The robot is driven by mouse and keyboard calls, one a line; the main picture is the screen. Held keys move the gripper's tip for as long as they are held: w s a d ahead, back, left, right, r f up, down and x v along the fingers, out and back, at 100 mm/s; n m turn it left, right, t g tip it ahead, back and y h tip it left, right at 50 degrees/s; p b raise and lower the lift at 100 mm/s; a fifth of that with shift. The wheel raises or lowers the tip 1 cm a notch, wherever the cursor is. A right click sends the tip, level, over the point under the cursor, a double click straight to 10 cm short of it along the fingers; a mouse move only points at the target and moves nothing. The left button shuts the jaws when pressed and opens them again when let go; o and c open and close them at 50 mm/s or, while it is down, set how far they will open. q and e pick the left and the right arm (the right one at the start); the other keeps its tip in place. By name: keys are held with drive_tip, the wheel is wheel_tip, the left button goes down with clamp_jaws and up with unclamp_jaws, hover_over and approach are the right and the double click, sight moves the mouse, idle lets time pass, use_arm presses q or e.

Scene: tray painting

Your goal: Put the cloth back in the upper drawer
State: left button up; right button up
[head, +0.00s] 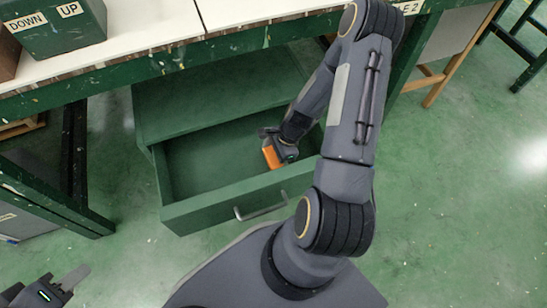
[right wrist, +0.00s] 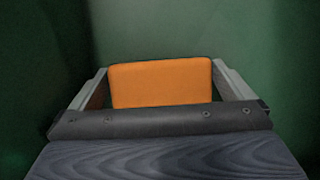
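The orange cloth (head: 272,154) is a flat, block-like piece inside the open drawer (head: 206,210), near its right end. My right gripper (head: 274,143) reaches down into the drawer from above. In the right wrist view the cloth (right wrist: 161,83) spans the space between the two fingers and meets both, so the gripper appears shut on it. Whether the cloth touches the drawer floor I cannot tell. My left gripper (head: 45,284) is at the lower left corner, away from the drawer, partly cut off; its fingers look apart and empty.
The green drawer unit (head: 215,95) hangs under the paint-spattered workbench (head: 250,18). A green box (head: 58,28) marked DOWN and UP stands on the bench. The drawer has a metal front handle (head: 262,209). Its left part is empty, and the floor in front is clear.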

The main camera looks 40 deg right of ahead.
drive_tip(key=shift+r+p, duration=0.3)
drive_tip(key=shift+r, duration=0.1)
wheel_tip(320, 180, up, 21)
drive_tip(key=d+n+t+p, duration=0.1)
drive_tip(key=n+p, duration=0.4)
drive_tip(key=s+a+r+n+t, duration=0.1)
drive_tip(key=s+a+r+n, duration=0.4)
drive_tip(key=s+r+n, duration=0.1)
drive_tip(key=s+a+r+n+t, duration=0.2)
drive_tip(key=s+a+r+n, duration=0.4)
drive_tip(key=r+n, duration=0.3)
drive_tip(key=shift+s+r+h, duration=0.2)
drive_tip(key=shift+r+h, duration=0.1)
drive_tip(key=shift+r, duration=0.15)
